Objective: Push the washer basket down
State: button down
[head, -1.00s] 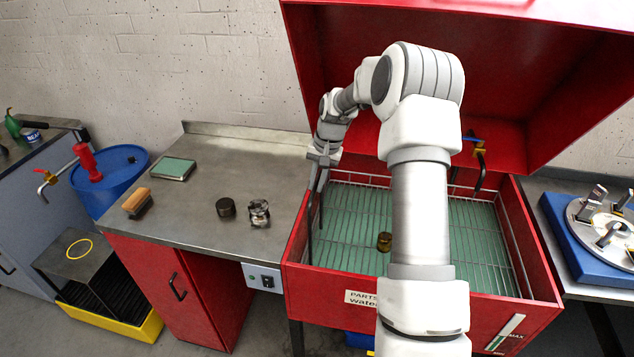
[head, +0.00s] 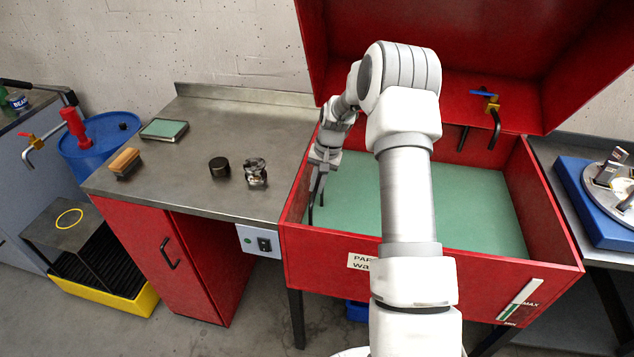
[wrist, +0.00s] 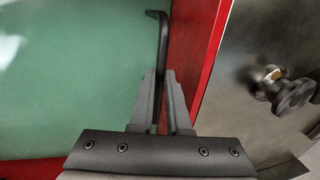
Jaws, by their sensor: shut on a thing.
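The parts washer is a red tub (head: 330,262) filled with flat green liquid (head: 475,205). The wire basket is hidden under this liquid; none of its mesh shows. My gripper (head: 320,178) is low at the tub's left wall. In the wrist view my gripper (wrist: 161,85) is shut on a black bent handle (wrist: 164,35), which rises beside the red wall with its hooked end over the liquid.
The red lid (head: 400,25) stands open above the tub, with a tap (head: 490,105) at the back. Left is a metal bench (head: 200,200) with a dark cylinder (head: 219,167), a shiny metal part (head: 256,173) and a brush (head: 125,163). A blue rotor stand (head: 590,205) is at right.

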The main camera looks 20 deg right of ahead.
jog(key=shift+s+d, duration=0.1)
jog(key=c, duration=0.9)
grip_release()
jog(key=shift+r, duration=0.1)
jog(key=d+r, duration=0.1)
jog(key=r, duration=0.4)
jog(key=s+d+r, duration=0.1)
jog(key=r, duration=1.1)
jog(key=shift+s+d+r, duration=0.1)
jog(key=shift+s+d, duration=0.3)
